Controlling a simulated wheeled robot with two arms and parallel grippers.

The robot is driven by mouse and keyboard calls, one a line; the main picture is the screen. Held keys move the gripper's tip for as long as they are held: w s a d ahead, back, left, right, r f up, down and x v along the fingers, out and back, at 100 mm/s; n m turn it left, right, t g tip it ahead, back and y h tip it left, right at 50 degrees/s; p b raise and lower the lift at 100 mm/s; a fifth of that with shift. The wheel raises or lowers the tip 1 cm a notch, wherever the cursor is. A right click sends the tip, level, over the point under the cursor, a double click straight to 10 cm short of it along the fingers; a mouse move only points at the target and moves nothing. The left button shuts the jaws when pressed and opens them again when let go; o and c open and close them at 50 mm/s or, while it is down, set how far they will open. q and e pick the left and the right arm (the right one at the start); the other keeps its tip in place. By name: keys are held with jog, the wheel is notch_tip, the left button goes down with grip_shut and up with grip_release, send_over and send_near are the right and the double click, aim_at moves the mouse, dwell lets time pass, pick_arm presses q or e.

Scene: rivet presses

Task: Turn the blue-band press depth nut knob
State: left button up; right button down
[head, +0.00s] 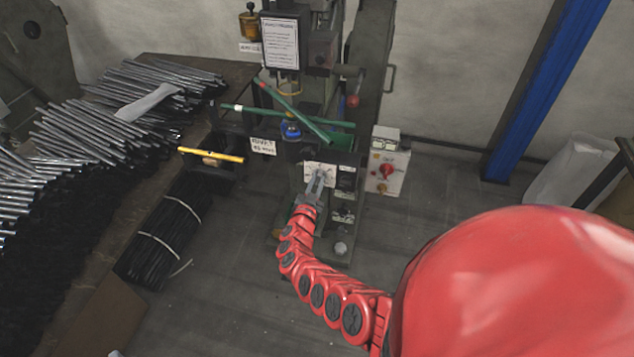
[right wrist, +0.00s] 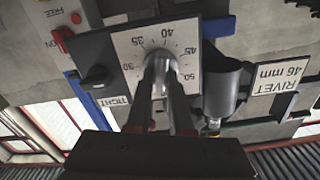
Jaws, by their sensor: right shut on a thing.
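The press (head: 345,215) stands at the back centre, with a small blue part (head: 291,130) above its front. On its front is a white dial plate (head: 311,168); in the right wrist view the plate (right wrist: 188,35) carries numbers from 30 to 50. The grey depth nut knob (right wrist: 160,58) sits at the dial's centre. My right gripper (head: 317,180) reaches the dial from below and is shut on the knob, its fingers on either side in the right wrist view (right wrist: 162,85). The fingers partly hide the knob. A blue band (right wrist: 220,26) shows beside the plate. My left gripper is not in view.
A small black knob (right wrist: 97,77) and a grey cylinder (right wrist: 222,88) flank the dial closely. A "RIVET 46 mm" label (right wrist: 279,77) is at the right. A switch box (head: 387,170) stands right of the press. Metal rods (head: 85,130) cover the left bench.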

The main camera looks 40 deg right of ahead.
dwell(0.4)
jog(key=m+b, duration=0.1)
jog(key=m, duration=0.1)
jog(key=m+b, duration=0.1)
jog(key=b, duration=0.1)
jog(key=shift+s+f+m, duration=0.1)
jog(key=shift+f+m, duration=0.1)
jog(key=shift+m, duration=0.2)
jog(key=shift+m+b, duration=0.7)
jog(key=shift+b, duration=0.05)
jog(key=shift+r, duration=0.1)
jog(key=shift+d+m, duration=0.1)
jog(key=shift+m, duration=0.2)
jog(key=c, duration=0.8)
grip_release()
